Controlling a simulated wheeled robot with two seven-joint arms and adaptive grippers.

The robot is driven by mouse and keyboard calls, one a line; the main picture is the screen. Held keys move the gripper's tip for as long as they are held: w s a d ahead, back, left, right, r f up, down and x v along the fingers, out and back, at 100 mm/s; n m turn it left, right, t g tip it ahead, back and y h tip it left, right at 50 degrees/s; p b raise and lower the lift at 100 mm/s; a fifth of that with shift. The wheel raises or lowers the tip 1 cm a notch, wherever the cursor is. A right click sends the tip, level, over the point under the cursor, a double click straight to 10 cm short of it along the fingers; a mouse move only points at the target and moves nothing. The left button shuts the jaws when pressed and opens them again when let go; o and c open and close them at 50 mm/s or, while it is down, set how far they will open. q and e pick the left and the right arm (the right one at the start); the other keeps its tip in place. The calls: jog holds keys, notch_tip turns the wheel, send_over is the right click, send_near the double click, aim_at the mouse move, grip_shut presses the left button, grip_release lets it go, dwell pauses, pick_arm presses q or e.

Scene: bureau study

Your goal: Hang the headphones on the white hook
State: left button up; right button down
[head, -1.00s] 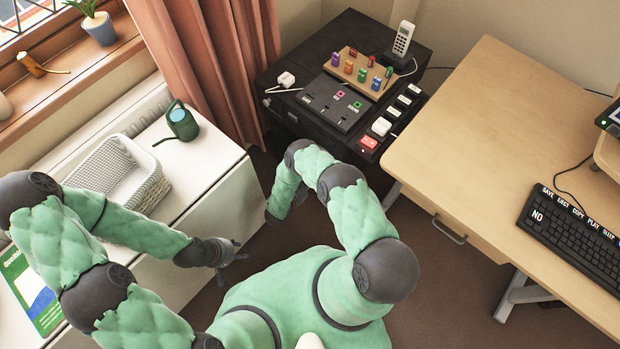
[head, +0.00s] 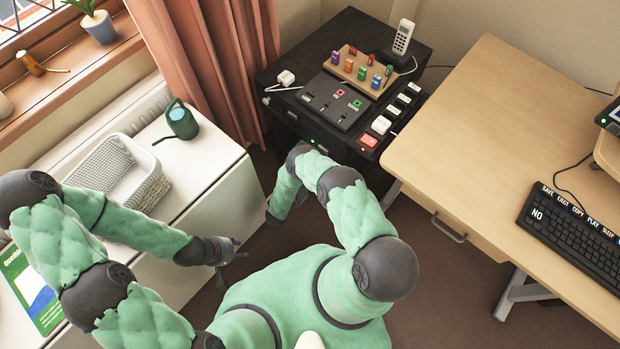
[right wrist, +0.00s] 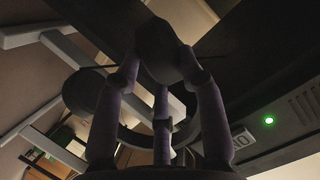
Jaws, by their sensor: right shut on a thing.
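In the right wrist view, the three fingers of my right gripper (right wrist: 162,95) are closed around the dark headphones (right wrist: 86,92). A rounded dark ear cup is left of the fingers, another dark part is between the fingertips, and a curved band runs behind them. The shadow makes the exact grip hard to see. In the head view my right forearm reaches down in front of the black cabinet, and its gripper and the headphones are hidden. My left gripper (head: 236,254) is open and empty beside the white sideboard. I cannot make out the white hook in either view.
The black cabinet (head: 293,104) carries sockets, switches and a phone (head: 404,38). The wooden desk (head: 470,110), with a keyboard (head: 572,228), is right of it. The white sideboard (head: 205,178) at left holds a basket (head: 152,190) and watering can (head: 181,121). Brown floor lies between.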

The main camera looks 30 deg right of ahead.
jog(key=c, duration=0.7)
grip_release()
jog(key=o, duration=0.5)
jog(key=shift+f, duration=0.1)
jog(key=shift+a, duration=0.1)
jog(key=shift+s+a, duration=0.65)
jog(key=shift+a, duration=0.85)
jog(key=shift+s+a, duration=0.65)
jog(key=shift+a, duration=0.9)
jog(key=shift+s+a, duration=0.65)
jog(key=shift+a, duration=0.85)
